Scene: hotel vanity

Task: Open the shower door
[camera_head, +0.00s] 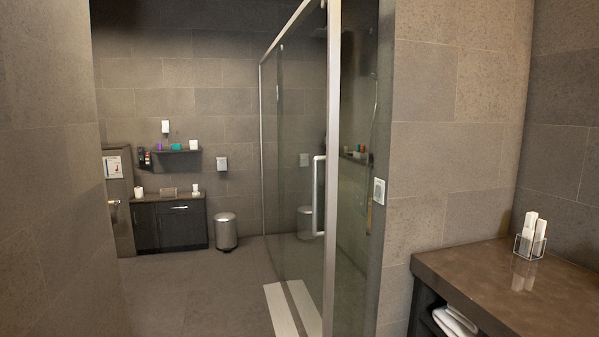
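The shower door (303,130) is a clear glass panel in a pale metal frame, right of the picture's middle. A light vertical bar handle (318,195) is on the glass, close beside the thick upright frame post (332,150). More glass (352,250) shows right of the post, up to the tiled wall. I cannot tell for sure whether the door is shut or slightly ajar. Neither of my grippers is in view, and nothing is seen touching the handle.
A pale slatted mat (281,310) lies on the floor at the glass. A brown counter (500,280) with a rack of white rolled items (531,235) stands at right. At the back are a dark cabinet (170,228) and a metal bin (226,231). The middle floor is clear.

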